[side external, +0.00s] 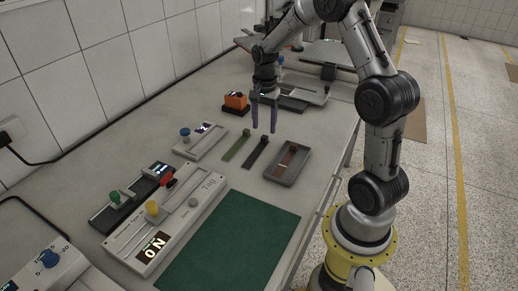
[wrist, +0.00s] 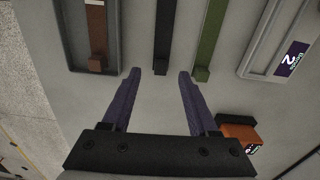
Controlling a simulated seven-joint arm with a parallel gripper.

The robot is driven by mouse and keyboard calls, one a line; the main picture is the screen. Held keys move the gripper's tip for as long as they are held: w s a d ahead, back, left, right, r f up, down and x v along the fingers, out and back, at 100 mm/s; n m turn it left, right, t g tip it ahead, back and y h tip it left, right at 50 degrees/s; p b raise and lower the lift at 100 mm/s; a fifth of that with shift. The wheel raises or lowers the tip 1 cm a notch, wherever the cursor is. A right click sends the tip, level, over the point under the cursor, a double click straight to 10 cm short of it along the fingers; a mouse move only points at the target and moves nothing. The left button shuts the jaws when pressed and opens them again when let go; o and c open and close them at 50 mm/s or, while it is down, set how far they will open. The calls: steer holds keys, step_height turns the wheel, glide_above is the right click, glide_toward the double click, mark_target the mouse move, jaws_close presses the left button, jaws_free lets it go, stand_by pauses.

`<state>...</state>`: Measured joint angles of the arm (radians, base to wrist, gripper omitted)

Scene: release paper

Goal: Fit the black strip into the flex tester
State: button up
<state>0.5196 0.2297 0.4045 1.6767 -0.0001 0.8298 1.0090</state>
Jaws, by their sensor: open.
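The black strip (side external: 256,152) lies flat on the grey bench, with a small raised block at its far end. In the wrist view the black strip (wrist: 165,32) runs up the middle, and its block end appears between my fingertips. My gripper (side external: 264,130) points down above that end, open and empty; its two purple fingers also show in the wrist view (wrist: 159,74).
A green strip (side external: 236,146) lies left of the black one. A grey tray (side external: 284,179) holding a reddish-brown strip is to the right. An orange-and-black box (side external: 236,102) stands behind. A green mat (side external: 230,245) covers the front; a black unit with a green knob (side external: 118,208) is left.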

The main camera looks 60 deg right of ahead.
mark_target(264, 138)
step_height(264, 138, down, 5)
steer(key=shift+w+d+r, duration=0.1)
jaws_close()
stand_by(0.4)
